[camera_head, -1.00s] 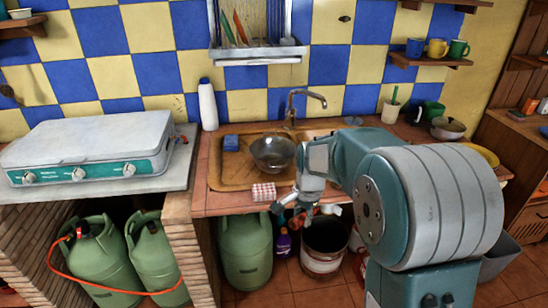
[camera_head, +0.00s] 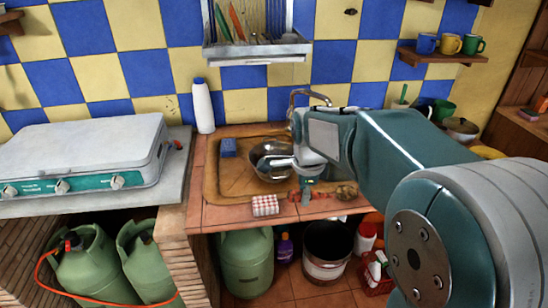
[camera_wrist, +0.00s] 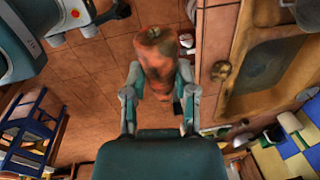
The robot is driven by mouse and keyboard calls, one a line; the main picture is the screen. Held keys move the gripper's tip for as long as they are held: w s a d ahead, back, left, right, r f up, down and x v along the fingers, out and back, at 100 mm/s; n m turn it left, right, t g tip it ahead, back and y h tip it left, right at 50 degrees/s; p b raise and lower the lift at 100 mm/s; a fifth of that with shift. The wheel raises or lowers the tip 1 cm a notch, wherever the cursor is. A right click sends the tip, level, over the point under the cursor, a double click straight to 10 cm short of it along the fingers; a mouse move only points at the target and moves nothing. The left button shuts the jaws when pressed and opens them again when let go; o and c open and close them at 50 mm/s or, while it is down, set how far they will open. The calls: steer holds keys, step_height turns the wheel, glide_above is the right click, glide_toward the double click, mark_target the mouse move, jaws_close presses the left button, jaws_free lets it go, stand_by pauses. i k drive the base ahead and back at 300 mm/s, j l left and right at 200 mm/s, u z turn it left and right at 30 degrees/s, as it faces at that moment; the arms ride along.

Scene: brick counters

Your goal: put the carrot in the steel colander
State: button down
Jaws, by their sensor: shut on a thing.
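The carrot (camera_wrist: 155,55), mottled orange-brown, is between the two fingers of my gripper (camera_wrist: 158,90) in the wrist view. The fingers are shut on it, and it sticks out beyond their tips. In the head view my gripper (camera_head: 308,192) is at the front edge of the counter, and only a bit of reddish-orange shows around the fingers. The steel colander (camera_head: 258,152) sits in the brown sink (camera_head: 230,185), behind my gripper and slightly left. My wrist covers its right side.
A blue sponge (camera_head: 228,147) is at the sink's back left. The tap (camera_head: 312,95) rises behind my wrist. A bucket (camera_head: 325,248) stands on the floor below.

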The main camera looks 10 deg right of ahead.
mark_target(282, 169)
steer(key=i, duration=1.15)
